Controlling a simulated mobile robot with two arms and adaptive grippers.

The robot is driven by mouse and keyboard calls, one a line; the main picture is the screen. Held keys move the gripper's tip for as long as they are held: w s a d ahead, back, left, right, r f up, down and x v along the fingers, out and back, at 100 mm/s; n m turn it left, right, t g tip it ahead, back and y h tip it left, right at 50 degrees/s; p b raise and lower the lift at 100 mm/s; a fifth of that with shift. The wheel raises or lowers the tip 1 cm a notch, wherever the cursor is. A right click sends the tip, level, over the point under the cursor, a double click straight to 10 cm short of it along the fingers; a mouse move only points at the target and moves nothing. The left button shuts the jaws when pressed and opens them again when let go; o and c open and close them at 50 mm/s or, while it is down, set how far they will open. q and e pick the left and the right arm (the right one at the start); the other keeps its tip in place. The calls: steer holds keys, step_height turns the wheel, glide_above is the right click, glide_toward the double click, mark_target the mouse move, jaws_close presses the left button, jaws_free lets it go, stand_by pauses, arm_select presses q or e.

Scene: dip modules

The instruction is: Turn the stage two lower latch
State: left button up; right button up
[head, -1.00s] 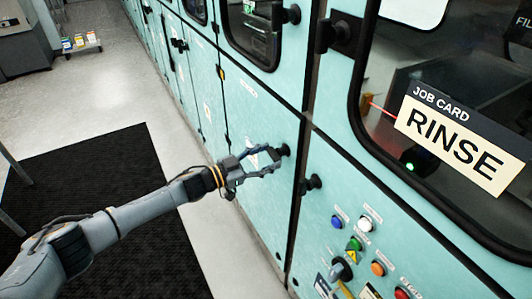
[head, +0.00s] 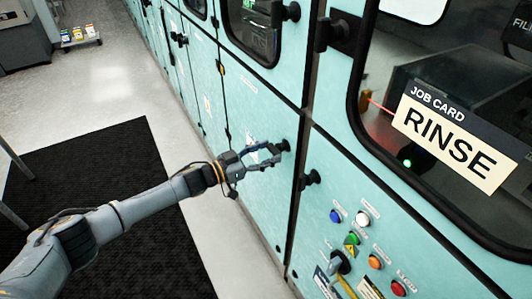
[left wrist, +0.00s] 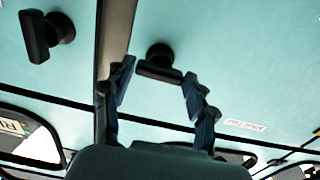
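A black lower latch (head: 284,146) sits on the right edge of a pale teal lower panel (head: 255,115). My left gripper (head: 275,154) reaches to it from the left. In the left wrist view, the latch (left wrist: 159,66) shows as a short black bar on a round base. The blue-tipped fingers of the left gripper (left wrist: 158,76) are apart, one on each side of this bar, with small gaps visible. I cannot tell whether either finger touches it. The label on the panel is too small to read. My right gripper is out of view.
Another black latch (head: 312,178) is close by on the right panel, and it also shows in the left wrist view (left wrist: 42,36). Coloured buttons (head: 354,238) and a RINSE job card (head: 452,135) are further right. A dark mat (head: 85,215) lies on the open floor.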

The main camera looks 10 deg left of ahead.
arm_select(q)
steer(key=shift+o, duration=1.3)
steer(key=shift+a, duration=0.1)
steer(key=v, duration=1.2)
